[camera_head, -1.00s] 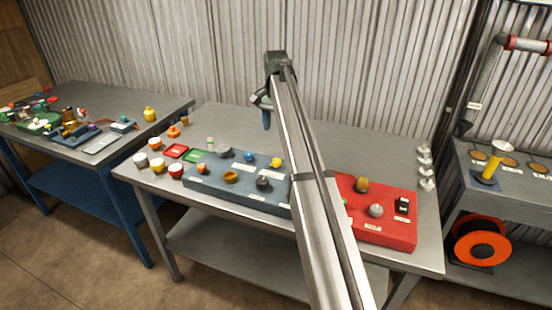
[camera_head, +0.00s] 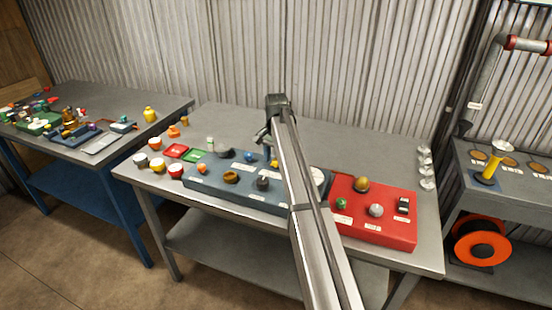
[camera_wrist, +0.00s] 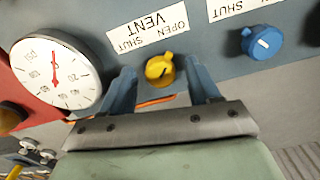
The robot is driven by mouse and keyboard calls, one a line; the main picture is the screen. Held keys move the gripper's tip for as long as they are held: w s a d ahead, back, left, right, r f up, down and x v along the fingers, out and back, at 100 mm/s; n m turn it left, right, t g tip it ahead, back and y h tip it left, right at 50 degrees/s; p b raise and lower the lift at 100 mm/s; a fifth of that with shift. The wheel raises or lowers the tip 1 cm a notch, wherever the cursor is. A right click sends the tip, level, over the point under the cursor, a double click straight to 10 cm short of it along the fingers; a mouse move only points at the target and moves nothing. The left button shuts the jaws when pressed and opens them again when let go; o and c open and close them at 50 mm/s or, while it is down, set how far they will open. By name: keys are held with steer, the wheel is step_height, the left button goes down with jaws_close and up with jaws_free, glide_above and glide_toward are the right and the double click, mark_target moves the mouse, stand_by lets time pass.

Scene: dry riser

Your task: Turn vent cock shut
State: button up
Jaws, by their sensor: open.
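The yellow vent cock (camera_wrist: 159,70) is a small round knob on the blue-grey panel, below a white label (camera_wrist: 148,31) reading VENT, OPEN and SHUT. My gripper (camera_wrist: 160,80) is open, with one blue finger on each side of the cock. Contact with the cock is not clear. In the head view the cock (camera_head: 275,163) is partly covered by my gripper (camera_head: 267,148), which hangs just above it.
A blue knob (camera_wrist: 262,42) sits beside the cock, and a white dial gauge (camera_wrist: 56,76) with a red needle is on its other side. A red box (camera_head: 372,225) with several controls adjoins the panel (camera_head: 215,190). Cups and trays stand at the left of the table.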

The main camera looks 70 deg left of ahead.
steer(key=c, duration=1)
steer(key=shift+c, duration=0.2)
steer(key=n, duration=0.4)
steer(key=shift+n, duration=0.4)
steer(key=n, duration=0.4)
steer(key=shift+w+n, duration=0.1)
steer(key=shift+n, duration=0.2)
steer(key=n, duration=0.4)
steer(key=shift+n, duration=0.3)
steer(key=shift+w+n, duration=0.1)
steer(key=shift+n, duration=1.8)
